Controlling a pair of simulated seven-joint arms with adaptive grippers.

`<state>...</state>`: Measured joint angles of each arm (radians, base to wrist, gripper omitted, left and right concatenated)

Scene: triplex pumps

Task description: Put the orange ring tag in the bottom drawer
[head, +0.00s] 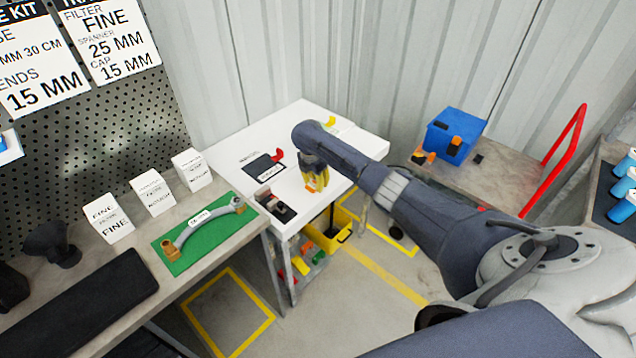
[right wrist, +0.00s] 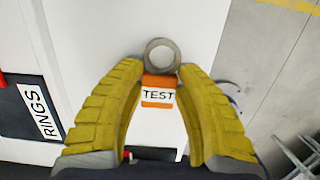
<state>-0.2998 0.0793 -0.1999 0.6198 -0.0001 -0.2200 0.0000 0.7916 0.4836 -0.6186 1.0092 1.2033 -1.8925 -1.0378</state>
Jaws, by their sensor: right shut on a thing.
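In the right wrist view, the orange ring tag (right wrist: 157,82) has a grey metal ring at its top and a white label reading TEST. The yellow fingers of my right gripper (right wrist: 160,68) close in from both sides and are shut on it just below the ring. In the head view my right gripper (head: 316,184) points down over the white table (head: 335,150); the tag cannot be made out there. I cannot clearly identify a bottom drawer in either view. My left gripper is not in view.
A dark mat (head: 264,167) marked RINGS and a red piece (head: 277,155) lie on the white table. A yellow bin (head: 343,226) is underneath. A green mat (head: 205,232) with a curved hose and white boxes (head: 152,192) are left; a blue box (head: 455,130) stands right.

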